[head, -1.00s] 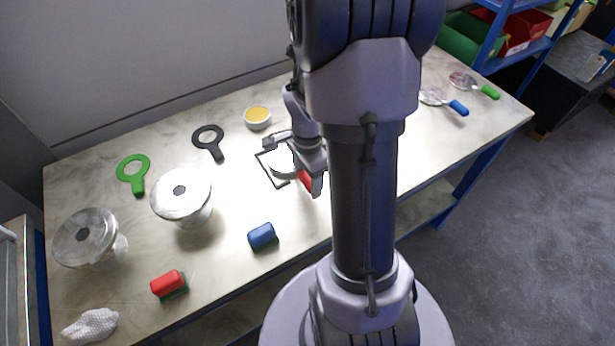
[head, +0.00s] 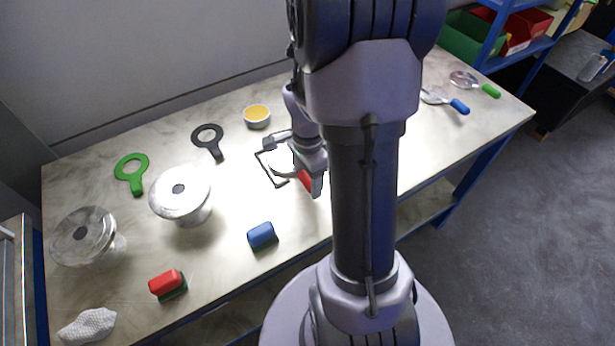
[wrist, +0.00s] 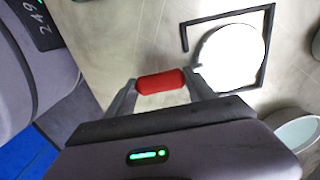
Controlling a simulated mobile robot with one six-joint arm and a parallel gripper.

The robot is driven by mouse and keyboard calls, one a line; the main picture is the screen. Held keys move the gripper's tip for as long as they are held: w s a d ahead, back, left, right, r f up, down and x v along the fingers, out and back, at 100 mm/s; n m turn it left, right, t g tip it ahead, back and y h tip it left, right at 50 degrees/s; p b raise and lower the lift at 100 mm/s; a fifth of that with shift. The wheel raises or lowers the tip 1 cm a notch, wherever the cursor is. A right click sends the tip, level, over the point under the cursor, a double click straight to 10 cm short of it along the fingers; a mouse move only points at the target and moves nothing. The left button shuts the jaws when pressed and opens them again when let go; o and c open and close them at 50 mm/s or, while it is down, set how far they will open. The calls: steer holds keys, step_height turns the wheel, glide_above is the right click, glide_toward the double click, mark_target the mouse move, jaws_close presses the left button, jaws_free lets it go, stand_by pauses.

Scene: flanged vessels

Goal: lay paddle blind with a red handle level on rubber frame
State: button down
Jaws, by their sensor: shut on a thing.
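The paddle blind has a red handle (wrist: 161,82) and a bright round disc (wrist: 230,60). My gripper (wrist: 160,85) is shut on the red handle, with one finger at each end of it in the wrist view. In the head view the disc (head: 281,162) shows beside my gripper (head: 309,178). The black rubber frame (wrist: 268,45) is a thin square outline on the table. The disc appears within its outline in the wrist view; whether it touches or hovers just above cannot be told. My gripper hides part of the frame (head: 265,168) in the head view.
Two flanged vessels (head: 181,193) (head: 86,238) stand at the left. Green (head: 131,172) and black (head: 208,139) ring paddles lie behind them. A yellow-filled bowl (head: 257,115) stands behind the frame. Blue (head: 262,235) and red (head: 166,283) blocks lie near the front edge, and a white cloth (head: 88,326) at front left.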

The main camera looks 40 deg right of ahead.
steer(key=shift+f, duration=0.15)
steer(key=shift+c, duration=1.2)
jaws_free()
step_height(320, 180, up, 18)
steer(key=f+p, duration=0.1)
steer(key=p, duration=0.6)
steer(key=s+a+r+n+t+y+b, duration=0.1)
steer(key=s+a+r+n+t+b, duration=0.1)
steer(key=a+n, duration=0.6)
steer(key=s+a+r+n+t+y+b, duration=0.1)
steer(key=s+a+r+n, duration=0.4)
steer(key=a, duration=1.1)
steer(key=n+t+b, duration=0.1)
steer(key=n+t, duration=0.1)
steer(key=n, duration=0.1)
steer(key=shift+n+t+b, duration=0.3)
steer(key=shift+t, duration=0.1)
